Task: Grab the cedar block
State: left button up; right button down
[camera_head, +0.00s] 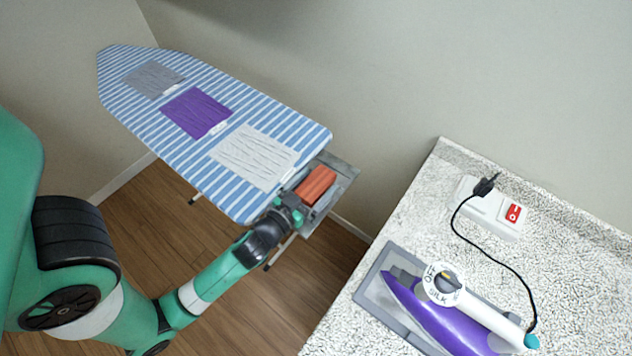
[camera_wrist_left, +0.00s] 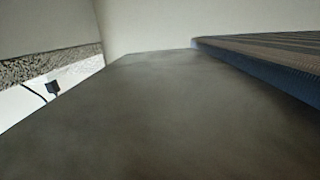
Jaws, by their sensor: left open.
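The cedar block (camera_head: 316,186) is reddish-brown and shows in the head view on the grey metal rest (camera_head: 346,172) at the near end of the ironing board. My left gripper (camera_head: 293,211) is open, close to the block's lower-left end; I cannot tell whether it touches the block. The left wrist view shows a broad, blurred grey surface (camera_wrist_left: 170,120) filling most of the picture. Neither the block nor the gripper's fingertips can be made out there. My right gripper is not in view.
The blue-striped ironing board (camera_head: 245,110) holds grey (camera_head: 153,79), purple (camera_head: 196,112) and white (camera_head: 254,156) cloths. A speckled counter (camera_head: 420,215) at right bears a purple iron (camera_head: 440,318) on a grey tray (camera_head: 371,283), and a white switch box (camera_head: 490,210) with a black plug (camera_head: 485,187).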

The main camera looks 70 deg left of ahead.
aim_at(316, 182)
pick_arm(q)
jog(key=c, duration=1.4)
jog(key=shift+r, duration=0.35)
notch_tip(316, 182, up, 2)
jog(key=shift+r+p, duration=0.25)
jog(key=shift+p, duration=0.7)
jog(key=s+r, duration=0.1)
jog(key=r, duration=0.1)
jog(key=s+d+r+p, duration=0.1)
jog(key=s+r, duration=0.1)
jog(key=s+d+r+p, duration=0.1)
jog(key=r, duration=0.1)
jog(key=shift+s+d+r, duration=0.1)
jog(key=shift+s+d, duration=0.15)
jog(key=shift+s, duration=0.05)
jog(key=s+d+r+p, duration=0.1)
jog(key=s+p, duration=0.1)
jog(key=s+d+r+p, duration=0.1)
jog(key=s+p, duration=0.1)
jog(key=s, duration=0.1)
jog(key=s+d+r+p, duration=0.1)
jog(key=s+d+p, duration=0.1)
jog(key=s, duration=0.1)
jog(key=shift+r, duration=0.25)
